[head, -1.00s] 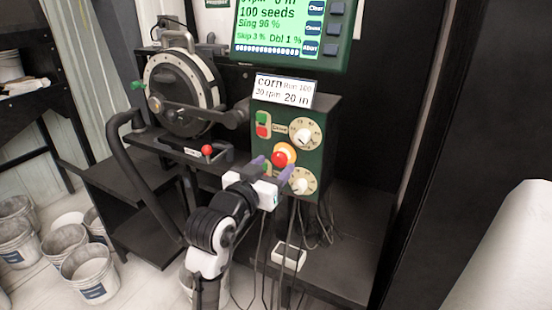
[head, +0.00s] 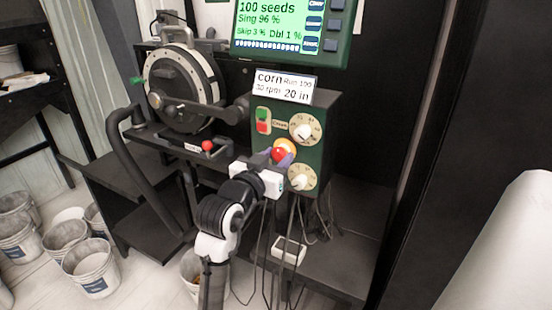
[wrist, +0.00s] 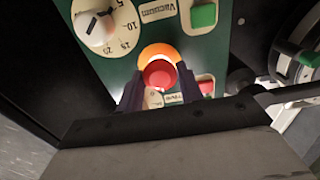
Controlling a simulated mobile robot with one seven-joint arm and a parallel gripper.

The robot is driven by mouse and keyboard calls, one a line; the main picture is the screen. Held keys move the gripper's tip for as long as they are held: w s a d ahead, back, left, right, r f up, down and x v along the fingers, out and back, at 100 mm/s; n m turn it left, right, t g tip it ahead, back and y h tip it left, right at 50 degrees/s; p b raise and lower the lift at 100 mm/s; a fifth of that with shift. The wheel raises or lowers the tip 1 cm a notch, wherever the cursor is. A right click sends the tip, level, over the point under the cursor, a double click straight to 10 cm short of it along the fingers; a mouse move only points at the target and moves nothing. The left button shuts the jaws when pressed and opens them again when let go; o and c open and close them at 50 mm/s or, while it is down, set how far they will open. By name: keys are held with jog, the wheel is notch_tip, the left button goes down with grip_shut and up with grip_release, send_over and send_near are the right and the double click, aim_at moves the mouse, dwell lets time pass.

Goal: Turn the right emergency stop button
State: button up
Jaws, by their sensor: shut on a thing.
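The right emergency stop button (head: 279,153) is a red knob on an orange-yellow base, on the front of a green control box (head: 318,130). In the wrist view the red knob (wrist: 159,74) sits between two dark purple fingers. My gripper (head: 275,158) is shut on the red knob, one finger on each side. The fingers hide parts of the knob's sides and base. Another red button (head: 208,145) stands to the left on a dark bracket below the wheel, apart from my gripper.
Two white dials, an upper one (head: 305,128) and a lower one (head: 301,178), lie close to my gripper. A green switch (head: 263,113) is at upper left on the box. Cables hang below. A screen (head: 290,32) is above, and a large round wheel (head: 182,90) is to the left.

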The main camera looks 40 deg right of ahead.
jog(key=shift+f+b, duration=0.1)
jog(key=shift+b, duration=0.2)
jog(key=m+b, duration=0.2)
jog(key=shift+f+m, duration=0.1)
jog(key=shift+m, duration=0.3)
jog(key=shift+m+b, duration=1.4)
jog(key=shift+m, duration=0.3)
jog(key=shift+r, duration=0.2)
jog(key=o, duration=1)
jog(key=shift+c, duration=0.2)
